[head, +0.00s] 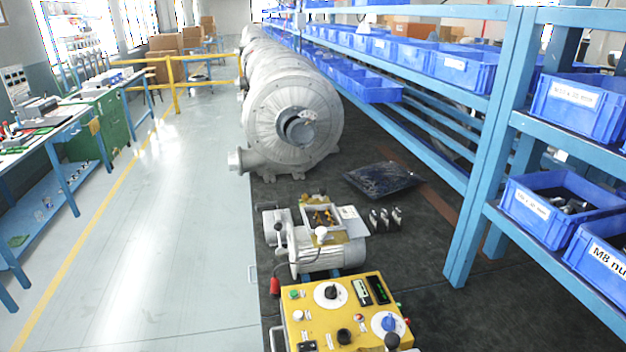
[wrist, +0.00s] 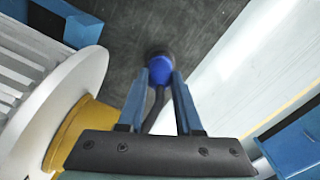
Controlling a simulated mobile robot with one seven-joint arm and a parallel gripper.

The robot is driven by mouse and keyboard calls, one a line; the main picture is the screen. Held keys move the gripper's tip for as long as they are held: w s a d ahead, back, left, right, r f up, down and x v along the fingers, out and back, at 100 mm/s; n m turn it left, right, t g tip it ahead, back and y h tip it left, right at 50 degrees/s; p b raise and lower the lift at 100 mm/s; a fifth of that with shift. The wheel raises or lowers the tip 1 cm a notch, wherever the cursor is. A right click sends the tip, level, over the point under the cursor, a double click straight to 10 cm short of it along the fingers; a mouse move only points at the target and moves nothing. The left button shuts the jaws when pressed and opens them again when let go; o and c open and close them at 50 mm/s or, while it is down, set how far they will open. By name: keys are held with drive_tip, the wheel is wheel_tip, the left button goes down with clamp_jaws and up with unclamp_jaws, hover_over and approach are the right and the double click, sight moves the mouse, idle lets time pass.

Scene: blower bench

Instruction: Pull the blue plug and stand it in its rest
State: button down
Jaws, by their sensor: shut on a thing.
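The blue plug (wrist: 160,72) shows in the wrist view, with a dark far end and a dark cable running back from it. My gripper (wrist: 161,82) has its two blue fingers on either side of the plug and is shut on it. Dark bench top lies beyond the plug; I cannot tell whether the plug touches anything. My gripper and the blue plug cannot be made out in the head view. I cannot identify the plug's rest in either view.
In the head view a yellow control box (head: 350,290) stands in front of a grey motor unit (head: 330,258), with a red plug (head: 275,286) at its left. Large blowers (head: 290,100) stand behind. Blue shelving (head: 480,160) bounds the right; open floor lies left.

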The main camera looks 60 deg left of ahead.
drive_tip(key=c, duration=0.5)
unclamp_jaws()
wheel_tip(320, 180, up, 13)
drive_tip(key=shift+f, duration=0.1)
idle(0.5)
